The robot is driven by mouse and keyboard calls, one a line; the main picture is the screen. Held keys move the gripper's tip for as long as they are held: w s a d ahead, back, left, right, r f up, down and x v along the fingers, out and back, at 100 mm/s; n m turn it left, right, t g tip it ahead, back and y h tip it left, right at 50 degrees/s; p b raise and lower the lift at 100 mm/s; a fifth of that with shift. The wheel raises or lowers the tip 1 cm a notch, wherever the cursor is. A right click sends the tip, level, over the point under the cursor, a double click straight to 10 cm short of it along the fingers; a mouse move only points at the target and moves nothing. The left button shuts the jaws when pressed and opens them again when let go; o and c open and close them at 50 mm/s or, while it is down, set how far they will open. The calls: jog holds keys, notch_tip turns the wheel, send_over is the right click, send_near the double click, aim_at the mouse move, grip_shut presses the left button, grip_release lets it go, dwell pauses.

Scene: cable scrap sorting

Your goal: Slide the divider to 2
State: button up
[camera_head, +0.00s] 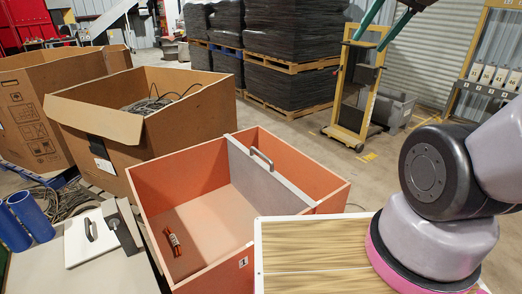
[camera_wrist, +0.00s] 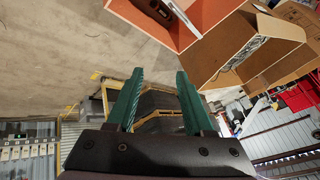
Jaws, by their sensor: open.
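The divider (camera_head: 262,185) is a grey panel standing upright across the orange box (camera_head: 205,272), right of the box's middle. The box's near wall bears a label reading 1 (camera_head: 243,262); I see no label 2. My gripper's green fingers (camera_head: 392,12) show partly at the top of the head view, well above and right of the divider, touching nothing there. In the wrist view my gripper (camera_wrist: 157,82) is open and empty.
A small red-brown object (camera_head: 173,240) lies on the floor of the box's larger left compartment. A cardboard box (camera_head: 150,140) with cables stands behind left. A wood-patterned board (camera_head: 310,255) adjoins the box at right.

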jog(key=w+a+f+n+g, duration=0.2)
jog(key=w+a, duration=0.1)
jog(key=w, duration=0.7)
jog(key=n+g+h, duration=0.3)
jog(key=n+h, duration=0.1)
jog(key=n, duration=0.5)
send_over(260, 153)
jog(key=s+a, duration=0.1)
jog(key=a, duration=0.1)
jog(key=s+a+f+x, duration=0.1)
jog(key=s+a+x, duration=0.1)
jog(key=x, duration=0.9)
jog(key=s+a+x, duration=0.1)
jog(key=a+x, duration=0.1)
jog(key=x, duration=0.9)
jog(key=s+a+f+x, duration=0.1)
jog(key=s+a+x, duration=0.1)
jog(key=x, duration=1.9)
jog(key=shift+d, duration=0.3)
grip_shut()
jog(key=shift+s+a, duration=0.1)
